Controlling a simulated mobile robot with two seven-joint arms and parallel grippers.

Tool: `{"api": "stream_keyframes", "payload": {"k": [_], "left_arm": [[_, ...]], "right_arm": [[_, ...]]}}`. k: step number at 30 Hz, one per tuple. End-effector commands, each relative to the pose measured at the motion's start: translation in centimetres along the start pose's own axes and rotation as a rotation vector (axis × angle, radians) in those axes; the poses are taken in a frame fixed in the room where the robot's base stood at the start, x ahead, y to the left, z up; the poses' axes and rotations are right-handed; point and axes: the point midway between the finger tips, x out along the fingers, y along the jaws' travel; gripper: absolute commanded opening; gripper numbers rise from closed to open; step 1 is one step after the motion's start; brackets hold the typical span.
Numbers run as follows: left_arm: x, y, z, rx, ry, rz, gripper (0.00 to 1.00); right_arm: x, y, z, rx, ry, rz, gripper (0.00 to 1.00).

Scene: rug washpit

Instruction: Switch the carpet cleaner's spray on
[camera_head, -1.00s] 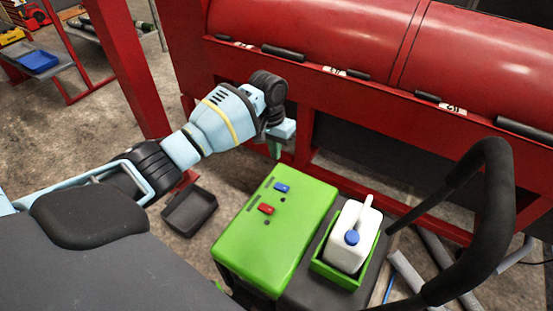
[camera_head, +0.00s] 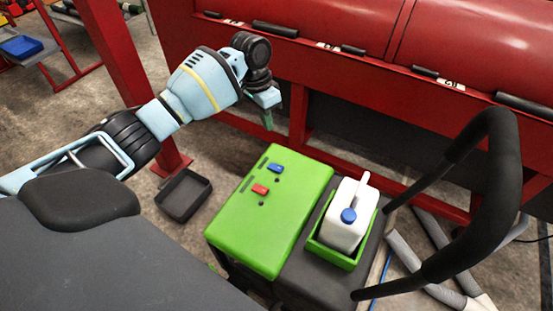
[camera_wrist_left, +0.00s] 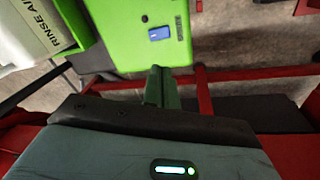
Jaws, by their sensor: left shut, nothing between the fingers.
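The carpet cleaner has a green top (camera_head: 265,225) with a blue rocker switch (camera_head: 276,168) nearer the red machine and a red rocker switch (camera_head: 260,190) beside it. Its body also shows in the left wrist view (camera_wrist_left: 130,40), with the blue switch (camera_wrist_left: 159,33) near the panel's edge; the red switch is not seen there. My left gripper (camera_head: 268,121) is shut and empty, above and beyond the panel's far edge, apart from both switches. Its closed fingers (camera_wrist_left: 158,80) show in the wrist view. My right gripper is not in view.
A white jug with a blue cap (camera_head: 347,220) sits in a green holder on the cleaner, beside a black handle (camera_head: 490,200). A red machine (camera_head: 330,60) stands behind. A black tray (camera_head: 184,196) lies on the floor left of the cleaner.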

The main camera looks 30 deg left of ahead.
Motion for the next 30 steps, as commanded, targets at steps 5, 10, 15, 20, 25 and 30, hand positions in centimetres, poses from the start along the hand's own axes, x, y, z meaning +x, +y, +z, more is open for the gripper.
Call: {"api": "stream_keyframes", "payload": {"k": [5, 10, 15, 20, 25, 30], "left_arm": [[0.5, -0.5, 0.1, 0.324, 0.032, 0.037, 0.0], [0.6, -0.6, 0.3, 0.631, 0.068, 0.072, 0.0], [0.7, -0.6, 0.7, 0.889, 0.107, 0.099, 0.0], [0.7, -0.5, 0.9, 1.044, 0.135, 0.113, 0.0], [0.6, -0.4, 1.0, 1.109, 0.147, 0.119, 0.0], [0.5, -0.4, 1.0, 1.114, 0.148, 0.119, 0.0]], "right_arm": [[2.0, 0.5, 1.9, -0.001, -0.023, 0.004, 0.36], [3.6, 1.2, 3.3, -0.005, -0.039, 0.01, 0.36], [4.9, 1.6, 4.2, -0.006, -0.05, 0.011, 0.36], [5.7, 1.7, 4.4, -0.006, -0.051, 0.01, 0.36], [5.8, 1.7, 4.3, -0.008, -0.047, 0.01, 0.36], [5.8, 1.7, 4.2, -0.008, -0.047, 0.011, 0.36]]}}
